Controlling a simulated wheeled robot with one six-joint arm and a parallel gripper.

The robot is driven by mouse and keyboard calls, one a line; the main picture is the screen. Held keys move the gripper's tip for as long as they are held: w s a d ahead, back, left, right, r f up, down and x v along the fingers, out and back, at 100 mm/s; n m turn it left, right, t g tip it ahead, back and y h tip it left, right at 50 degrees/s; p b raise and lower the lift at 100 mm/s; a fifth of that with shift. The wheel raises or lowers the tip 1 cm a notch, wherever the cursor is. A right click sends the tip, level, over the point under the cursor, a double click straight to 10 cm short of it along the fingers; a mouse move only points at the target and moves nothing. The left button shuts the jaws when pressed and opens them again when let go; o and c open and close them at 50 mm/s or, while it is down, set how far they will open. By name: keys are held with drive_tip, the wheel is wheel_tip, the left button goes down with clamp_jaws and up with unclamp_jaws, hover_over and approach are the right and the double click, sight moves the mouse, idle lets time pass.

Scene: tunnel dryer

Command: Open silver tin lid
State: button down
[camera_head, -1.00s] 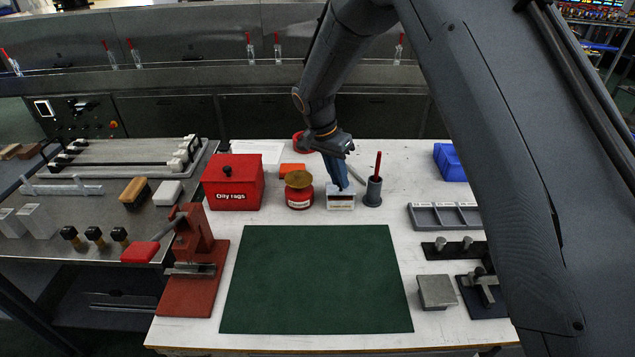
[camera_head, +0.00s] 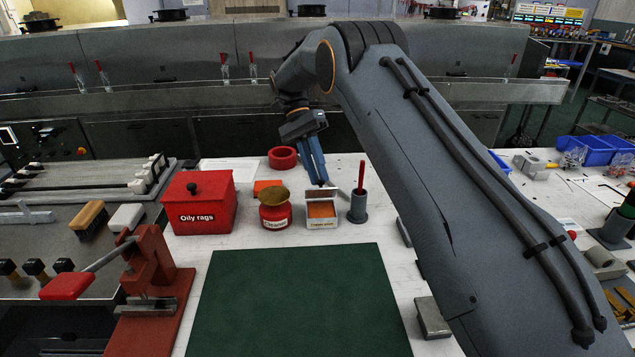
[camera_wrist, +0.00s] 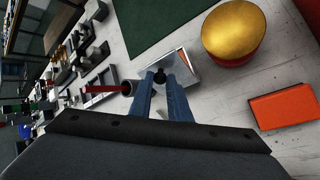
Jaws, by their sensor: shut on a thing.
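The silver tin (camera_head: 322,224) stands on the white table behind the green mat, its front bearing a small label. Its top is open and orange-brown contents show inside. Its lid (camera_head: 327,194) is raised at the back of the tin; whether it is hinged I cannot tell. My gripper (camera_head: 323,183) reaches down from behind with its blue fingers at the lid. The fingers partly hide the lid.
A red cleaner can (camera_head: 275,216) with a brassy top stands close left of the tin. A grey holder (camera_head: 358,208) with a red-handled tool stands close right. A red oily rags box (camera_head: 200,203) is farther left. The green mat (camera_head: 295,300) in front is clear.

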drive_tip(key=shift+w+f+g+b, duration=0.1)
drive_tip(key=shift+w+g+b, duration=0.2)
drive_tip(key=shift+b, duration=0.4)
